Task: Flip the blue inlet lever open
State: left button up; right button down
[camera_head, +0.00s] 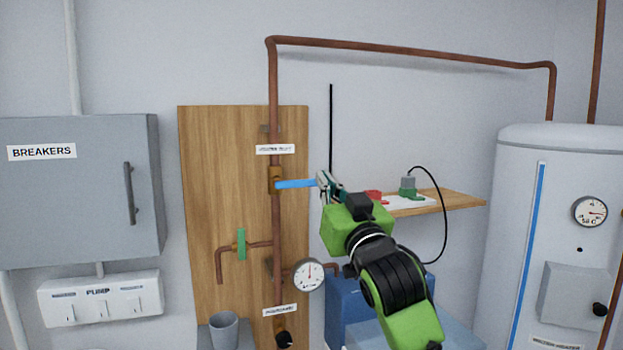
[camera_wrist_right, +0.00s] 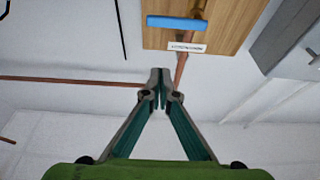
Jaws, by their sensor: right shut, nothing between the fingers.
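The blue inlet lever (camera_head: 296,184) sticks out sideways to the right from a brass valve (camera_head: 275,180) on the vertical copper pipe, in front of a wooden board. In the head view, my right gripper (camera_head: 324,180) is at the lever's right end, its fingers shut with nothing held. Whether it touches the lever is hard to tell. In the right wrist view the lever (camera_wrist_right: 177,23) lies beyond the closed fingertips (camera_wrist_right: 159,76), with a visible gap in the picture. My left gripper is in neither view.
A label (camera_head: 275,149) is above the valve. A green-handled tap (camera_head: 241,244), a pressure gauge (camera_head: 309,274) and a grey cup (camera_head: 223,328) are lower. A shelf (camera_head: 450,203) with a plug and cord is right. A breaker box (camera_head: 80,190) and water heater (camera_head: 560,150) flank the board.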

notch_tip(320, 180, up, 4)
jog(key=f+p, duration=0.1)
jog(key=p, duration=0.3)
send_over(296, 183)
jog(key=d, duration=0.3)
jog(key=f, duration=0.2)
jog(key=s+f+p, duration=0.1)
jog(key=f, duration=0.1)
jog(key=shift+d, duration=0.15)
